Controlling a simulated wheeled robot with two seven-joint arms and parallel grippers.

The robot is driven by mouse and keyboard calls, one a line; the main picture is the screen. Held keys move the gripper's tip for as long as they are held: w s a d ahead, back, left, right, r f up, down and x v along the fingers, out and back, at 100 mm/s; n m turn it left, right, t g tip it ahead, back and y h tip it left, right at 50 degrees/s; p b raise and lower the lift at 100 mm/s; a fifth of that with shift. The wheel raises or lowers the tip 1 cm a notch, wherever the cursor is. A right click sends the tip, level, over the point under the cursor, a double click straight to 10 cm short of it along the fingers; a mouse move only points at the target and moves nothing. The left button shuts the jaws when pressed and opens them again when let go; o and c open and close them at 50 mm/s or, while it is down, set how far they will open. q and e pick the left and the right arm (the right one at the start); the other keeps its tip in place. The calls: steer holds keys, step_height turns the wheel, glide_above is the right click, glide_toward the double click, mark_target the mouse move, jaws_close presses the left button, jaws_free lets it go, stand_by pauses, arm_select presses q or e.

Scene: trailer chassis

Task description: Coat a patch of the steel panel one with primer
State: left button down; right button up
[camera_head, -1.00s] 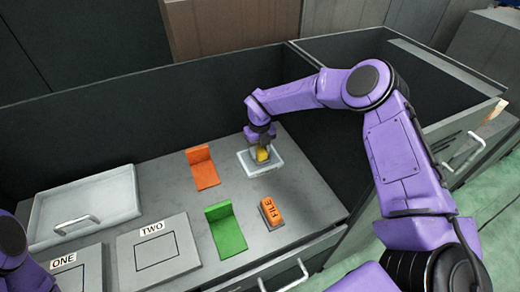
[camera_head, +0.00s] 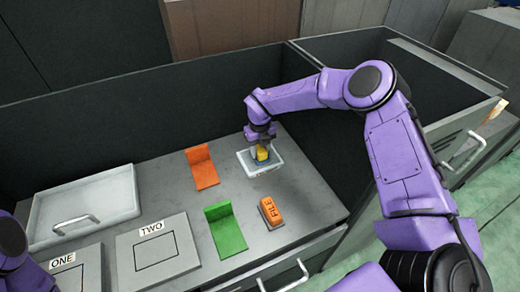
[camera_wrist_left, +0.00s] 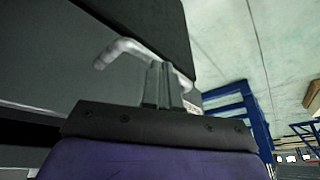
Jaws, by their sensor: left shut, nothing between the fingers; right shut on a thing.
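Steel panel one (camera_head: 88,272), labelled ONE, lies flat at the lower left, partly cut off by the frame and my left arm. My right gripper (camera_head: 262,146) points down over a small white tray (camera_head: 276,165) and is shut on a small yellow block (camera_head: 262,154). Some blue shows just below the yellow, inside the tray; whether it belongs to the block or the tray I cannot tell. My left gripper (camera_wrist_left: 163,85) is shut and empty in the left wrist view, in front of a grey bar handle (camera_wrist_left: 125,48).
Panel TWO (camera_head: 178,246) lies right of panel one. A green bracket (camera_head: 228,232), an orange bracket (camera_head: 202,168) and an orange FILE block (camera_head: 272,212) stand on the bench. A large white tray (camera_head: 92,192) lies behind the panels. Dark walls enclose the bench's back and right.

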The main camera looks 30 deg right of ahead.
mark_target(260, 148)
steer(key=shift+f, duration=0.1)
steer(key=shift+r+p, duration=2.15)
steer(key=shift+r, duration=1.45)
steer(key=shift+f, duration=0.1)
